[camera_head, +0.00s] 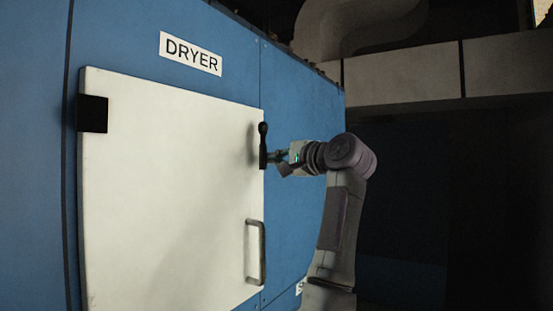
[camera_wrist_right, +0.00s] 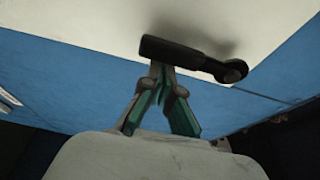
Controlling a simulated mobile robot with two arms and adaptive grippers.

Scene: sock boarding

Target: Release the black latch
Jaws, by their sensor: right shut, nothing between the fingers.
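The black latch (camera_head: 263,146) is upright on the right edge of the white dryer door (camera_head: 165,190), with its round knob end at the top. My right gripper (camera_head: 272,158) is at the lower part of the latch, coming from the right. In the right wrist view, the black latch (camera_wrist_right: 190,56) lies across the door edge, and the tips of my right gripper (camera_wrist_right: 158,68) meet at its thick end. The fingers are closed with nothing between them; they touch or nearly touch the latch. The door looks closed. My left gripper is not in view.
A grey bar handle (camera_head: 261,252) is on the door below the latch. A black hinge (camera_head: 92,114) is at the door's left edge. The area right of my arm is dark.

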